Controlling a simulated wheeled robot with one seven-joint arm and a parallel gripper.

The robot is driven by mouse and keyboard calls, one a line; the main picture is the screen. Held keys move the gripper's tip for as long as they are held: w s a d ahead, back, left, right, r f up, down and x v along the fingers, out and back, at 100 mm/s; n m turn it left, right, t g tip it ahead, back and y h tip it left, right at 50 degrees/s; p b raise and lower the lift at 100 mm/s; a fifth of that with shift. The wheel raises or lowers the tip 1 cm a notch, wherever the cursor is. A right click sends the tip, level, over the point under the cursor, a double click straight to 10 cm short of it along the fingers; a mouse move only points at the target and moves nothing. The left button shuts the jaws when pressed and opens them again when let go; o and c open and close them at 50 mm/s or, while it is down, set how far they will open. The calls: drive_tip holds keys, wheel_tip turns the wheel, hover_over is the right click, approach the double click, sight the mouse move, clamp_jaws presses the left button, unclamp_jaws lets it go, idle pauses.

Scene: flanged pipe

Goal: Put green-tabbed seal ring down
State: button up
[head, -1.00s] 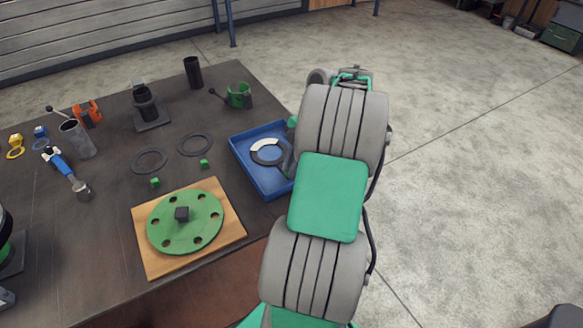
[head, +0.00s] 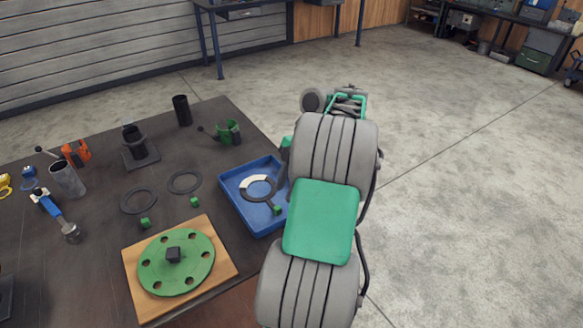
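A dark seal ring with a pale section (head: 259,188) lies inside the blue tray (head: 232,204), and it looks flat. Its green tab (head: 277,210) is at its lower right, close to my arm. Two more dark rings, the left ring (head: 125,209) and the right ring (head: 171,188), lie on the table, each with a green block beside it. I cannot see whether these blocks are joined to them. My arm covers the tray's right side. My gripper's fingers are hidden behind the arm, and I see nothing held.
A green flange disc (head: 199,252) lies on a wooden board (head: 140,301) at the table's front. A green cup-like holder (head: 229,132), a black cylinder (head: 182,110) and a black stand (head: 141,154) are behind. Bare floor (head: 470,190) lies to the right.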

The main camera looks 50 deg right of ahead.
drive_tip(key=w+p+v, duration=0.1)
drive_tip(key=p+v, duration=0.3)
drive_tip(key=v, duration=0.3)
drive_tip(key=w+a+r+m+h, duration=0.1)
drive_tip(key=w+a+r+m, duration=0.2)
drive_tip(key=a, duration=0.7)
drive_tip(key=w+a+r+m, duration=0.1)
drive_tip(key=w+a+m, duration=0.3)
drive_tip(key=a, duration=0.5)
drive_tip(key=s+a+m+t+h, duration=0.1)
drive_tip(key=s+a+m+h, duration=0.15)
drive_tip(key=a, duration=0.95)
drive_tip(key=s+a+f+m+t, duration=0.1)
drive_tip(key=s+a+f+m, duration=0.2)
drive_tip(key=s+m, duration=0.2)
drive_tip(key=shift+s+a+h+b, duration=0.15)
drive_tip(key=shift+s+h+b, duration=0.15)
drive_tip(key=shift+s+h, duration=0.15)
